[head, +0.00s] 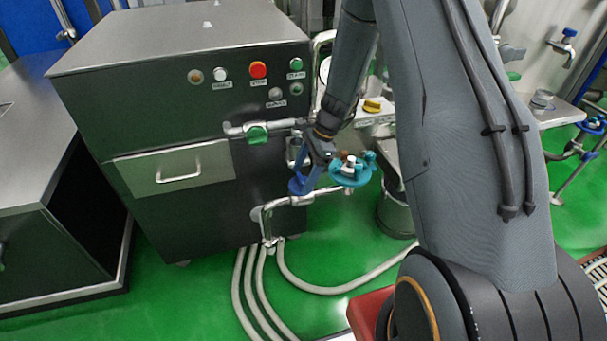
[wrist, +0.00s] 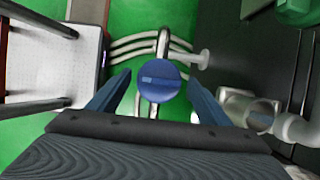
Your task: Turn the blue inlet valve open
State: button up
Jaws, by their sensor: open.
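The blue inlet valve (wrist: 158,82) shows in the wrist view as a round blue knob with a lighter bar across its top, sitting on a pale pipe. My gripper (wrist: 160,76) is open, with one blue finger on each side of the knob and visible gaps between. I cannot tell how far above the knob the fingertips are. In the head view the blue valve (head: 297,186) is low at the front right of the steel cabinet, partly behind my gripper (head: 308,180), which points down at it.
A teal handwheel (head: 351,171) stands just right of my gripper. A green-handled valve (head: 257,134) sits on a pipe above left, on the steel cabinet (head: 150,100). Pale hoses (head: 330,288) run over the green floor below. A metal drum (head: 394,217) stands at right.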

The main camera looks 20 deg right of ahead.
jog(key=c, duration=1)
jog(key=shift+c, duration=0.2)
jog(key=n, duration=0.1)
jog(key=n+g, duration=0.1)
jog(key=n, duration=0.2)
jog(key=shift+w+n+g+b, duration=0.25)
jog(key=shift+n+g+b, duration=0.15)
jog(key=n+g+h+b, duration=0.1)
jog(key=n, duration=0.3)
jog(key=shift+w+a+n, duration=0.1)
jog(key=shift+n, duration=0.2)
jog(key=n+h, duration=0.1)
jog(key=n, duration=0.1)
jog(key=n+g, duration=0.1)
jog(key=n, duration=0.1)
jog(key=shift+a+h+b, duration=0.15)
jog(key=shift+h+b, duration=0.2)
jog(key=shift+h, duration=0.05)
jog(key=shift+a+n+g+h, duration=0.1)
jog(key=shift+n+g+h, duration=0.45)
jog(key=shift+n, duration=1.65)
jog(key=shift+t+h, duration=0.25)
